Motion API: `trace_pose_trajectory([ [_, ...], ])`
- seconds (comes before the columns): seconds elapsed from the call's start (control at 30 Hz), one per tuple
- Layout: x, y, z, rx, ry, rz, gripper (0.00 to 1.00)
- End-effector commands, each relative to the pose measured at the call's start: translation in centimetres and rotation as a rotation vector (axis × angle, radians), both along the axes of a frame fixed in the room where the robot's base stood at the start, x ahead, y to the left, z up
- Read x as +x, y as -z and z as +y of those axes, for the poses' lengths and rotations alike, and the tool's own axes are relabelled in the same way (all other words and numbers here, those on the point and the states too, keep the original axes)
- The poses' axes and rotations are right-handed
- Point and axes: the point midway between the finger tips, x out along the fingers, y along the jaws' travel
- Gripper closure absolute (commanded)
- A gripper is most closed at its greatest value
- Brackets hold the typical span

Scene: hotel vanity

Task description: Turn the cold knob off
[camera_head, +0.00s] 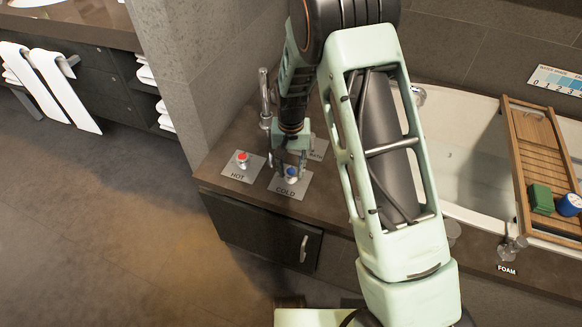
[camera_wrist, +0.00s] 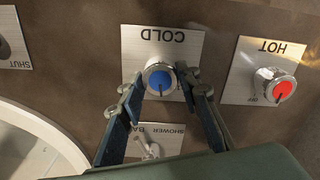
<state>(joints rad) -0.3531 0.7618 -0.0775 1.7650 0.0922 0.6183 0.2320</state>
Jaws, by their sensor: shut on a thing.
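The cold knob (camera_wrist: 160,79) has a blue cap on a chrome body and stands on a plate marked COLD (camera_wrist: 191,50). It also shows in the head view (camera_head: 291,173), on the counter below my gripper. My gripper (camera_wrist: 160,74) points at the knob, with one finger on each side of its chrome body, and is shut on it. In the head view my gripper (camera_head: 290,165) comes down onto the knob from above, and its fingers partly hide the knob. A dark mark shows on the blue cap.
The red hot knob (camera_wrist: 284,89) stands close beside, on its own plate; it also shows in the head view (camera_head: 241,158). A small lever on the SHOWER/BATH plate (camera_wrist: 170,138) is near the fingers. A chrome spout (camera_head: 264,95) rises behind. A wooden bath tray (camera_head: 532,150) lies across the tub.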

Motion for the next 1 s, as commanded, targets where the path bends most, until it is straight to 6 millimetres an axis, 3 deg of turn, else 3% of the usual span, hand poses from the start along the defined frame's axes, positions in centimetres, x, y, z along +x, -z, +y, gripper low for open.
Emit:
trace_pose_trajectory([
  [0.3,0.05,-0.07,0.05,0.001,0.118,-0.001,0.93],
  [0.83,0.06,-0.05,0.03,0.001,0.141,-0.001,0.93],
  [0.87,0.06,-0.05,0.03,0.001,0.141,-0.001,0.68],
  [1.0,0.05,-0.04,0.03,0.001,0.14,-0.001,0.53],
])
